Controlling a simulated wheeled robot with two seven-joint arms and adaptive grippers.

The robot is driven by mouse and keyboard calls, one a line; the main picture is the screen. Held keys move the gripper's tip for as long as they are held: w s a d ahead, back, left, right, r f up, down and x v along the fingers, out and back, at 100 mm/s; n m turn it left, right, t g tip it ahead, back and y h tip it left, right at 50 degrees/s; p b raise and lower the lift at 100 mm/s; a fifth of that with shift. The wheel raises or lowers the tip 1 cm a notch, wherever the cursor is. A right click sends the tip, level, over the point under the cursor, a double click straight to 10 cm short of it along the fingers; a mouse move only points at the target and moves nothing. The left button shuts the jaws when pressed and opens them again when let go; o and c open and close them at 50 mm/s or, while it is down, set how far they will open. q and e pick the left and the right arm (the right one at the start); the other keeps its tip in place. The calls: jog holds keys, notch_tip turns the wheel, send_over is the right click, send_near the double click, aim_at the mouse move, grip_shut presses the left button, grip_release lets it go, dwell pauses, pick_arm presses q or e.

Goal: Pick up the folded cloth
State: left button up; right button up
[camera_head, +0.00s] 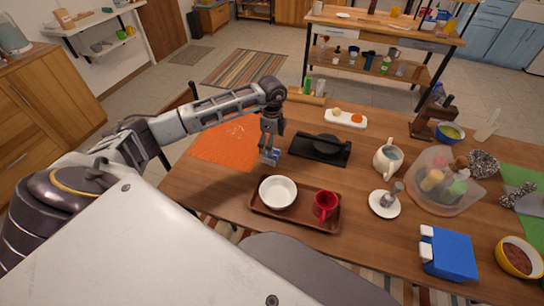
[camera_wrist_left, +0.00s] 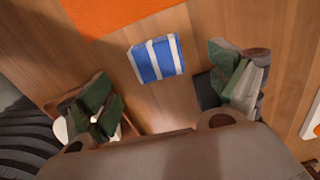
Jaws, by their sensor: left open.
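The folded cloth (camera_wrist_left: 156,59) is blue with white stripes and lies on the wooden table beside the orange mat. It also shows in the head view (camera_head: 270,157), small and partly hidden by my left gripper. My left gripper (camera_head: 271,148) points down just above the cloth. In the left wrist view its two fingers (camera_wrist_left: 168,100) are wide apart, with the cloth beyond them and between their lines. Nothing is between the fingertips. My right gripper is not in view.
The orange mat (camera_head: 225,143) lies left of the cloth. A black stand (camera_head: 320,149) is close on the right. A brown tray (camera_head: 295,215) with a white bowl (camera_head: 278,192) and red mug (camera_head: 325,205) is in front. A cream teapot (camera_head: 387,158) stands farther right.

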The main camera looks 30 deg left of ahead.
pick_arm(q)
jog(key=shift+f, duration=0.55)
notch_tip(320, 180, down, 3)
jog(key=shift+s+d+r, duration=0.15)
jog(key=shift+f, duration=0.7)
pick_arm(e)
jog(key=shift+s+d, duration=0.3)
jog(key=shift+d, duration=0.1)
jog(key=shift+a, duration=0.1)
pick_arm(q)
jog(key=c, duration=1)
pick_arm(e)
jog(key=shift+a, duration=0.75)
